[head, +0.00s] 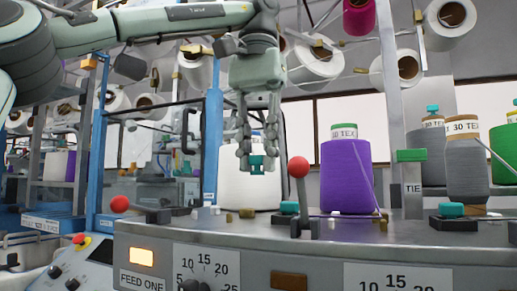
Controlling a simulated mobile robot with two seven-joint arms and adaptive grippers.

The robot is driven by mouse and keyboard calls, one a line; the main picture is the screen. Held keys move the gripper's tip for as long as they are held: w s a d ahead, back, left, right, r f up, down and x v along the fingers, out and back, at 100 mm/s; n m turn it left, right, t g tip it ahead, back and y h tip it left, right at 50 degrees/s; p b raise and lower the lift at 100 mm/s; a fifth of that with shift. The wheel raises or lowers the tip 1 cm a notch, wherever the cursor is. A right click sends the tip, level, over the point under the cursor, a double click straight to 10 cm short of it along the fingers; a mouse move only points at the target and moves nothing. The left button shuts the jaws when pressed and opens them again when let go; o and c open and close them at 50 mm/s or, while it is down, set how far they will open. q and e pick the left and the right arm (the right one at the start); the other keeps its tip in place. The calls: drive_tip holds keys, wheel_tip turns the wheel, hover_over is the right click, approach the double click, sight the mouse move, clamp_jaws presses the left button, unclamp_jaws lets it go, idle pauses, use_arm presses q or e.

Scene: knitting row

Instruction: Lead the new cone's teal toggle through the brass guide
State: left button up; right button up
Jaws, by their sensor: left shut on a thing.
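My left gripper (257,158) points down from the top centre, its fingers shut on a small teal toggle (256,165). The toggle hangs in front of a white yarn cone (232,187) standing at the back of the grey machine top. A purple cone (345,180) labelled 30 TEX stands to the right, with a pale thread down its right side. Small brass-coloured pieces sit on the machine top, one below the gripper (247,213) and one right of the purple cone (384,222). I cannot tell which is the guide. My right gripper is not in view.
Other teal pieces lie on the machine top (289,207) (451,210). Grey cones (467,165) stand right, past a metal post (391,80). Blue frames (213,130) rise left.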

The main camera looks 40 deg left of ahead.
sight(224, 219)
use_arm(q)
drive_tip(key=shift+w+f, duration=0.1)
drive_tip(key=shift+f, duration=3.1)
drive_tip(key=shift+s+a+r, duration=0.1)
drive_tip(key=shift+s+a, duration=0.15)
drive_tip(key=shift+a, duration=0.7)
drive_tip(key=shift+s+a+f, duration=0.1)
drive_tip(key=shift+s+a, duration=0.1)
drive_tip(key=shift+a, duration=0.7)
drive_tip(key=shift+s+a+r, duration=0.1)
drive_tip(key=shift+s+a, duration=0.15)
drive_tip(key=shift+a, duration=0.7)
